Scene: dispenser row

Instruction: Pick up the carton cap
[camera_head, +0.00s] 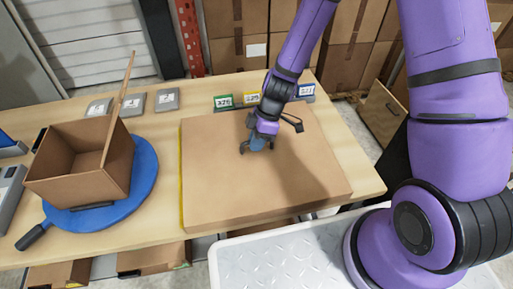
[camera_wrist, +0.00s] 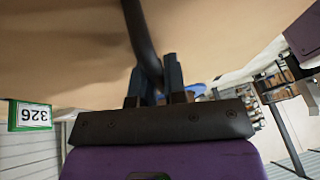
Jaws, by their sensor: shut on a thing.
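The carton cap appears to be the wide brown cardboard slab (camera_head: 215,180) on the right half of the table, with a yellow strip along its left edge. My gripper (camera_head: 257,146) is over the upper middle of it, pointing down. In the wrist view, the gripper's two fingers (camera_wrist: 157,78) are closed around a dark curved bar (camera_wrist: 138,30), which looks like a handle on the cap. The brown surface (camera_wrist: 60,55) fills much of that view, close to the fingers. I cannot tell whether the cap is raised off the table.
An open cardboard box (camera_head: 75,170) stands on a blue round turntable (camera_head: 145,170) with a black handle at the left. Grey numbered plates (camera_head: 167,99) and green and yellow number tags (camera_head: 223,100) line the table's back edge. Stacked cartons (camera_head: 345,65) stand behind.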

